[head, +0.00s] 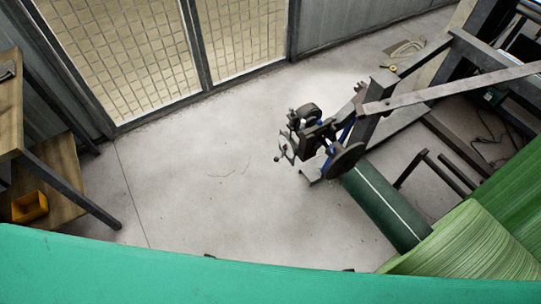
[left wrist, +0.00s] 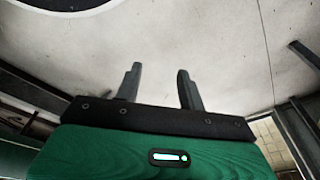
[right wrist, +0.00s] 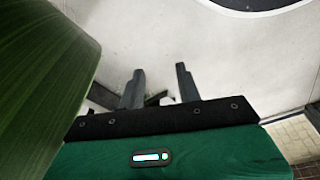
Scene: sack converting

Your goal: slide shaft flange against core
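A dark round disc (head: 343,160), which looks like the shaft flange, sits at the near end of the machine's shaft assembly in the head view. A dark green cylinder (head: 385,205) with a pale lengthwise line runs from beside it down to the right. I cannot tell whether they touch, and no separate core can be made out. My left gripper (left wrist: 159,85) is open and empty in the left wrist view. My right gripper (right wrist: 160,85) is open, with nothing seen between its fingers in the right wrist view. Neither gripper shows in the head view.
A large light green roll (head: 475,245) fills the lower right; a green surface (right wrist: 40,80) stands close left of my right gripper. A dark machine frame (head: 378,100) rises at right. A wooden shelf (head: 50,180) with a yellow bin (head: 30,207) stands left. The middle floor is clear.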

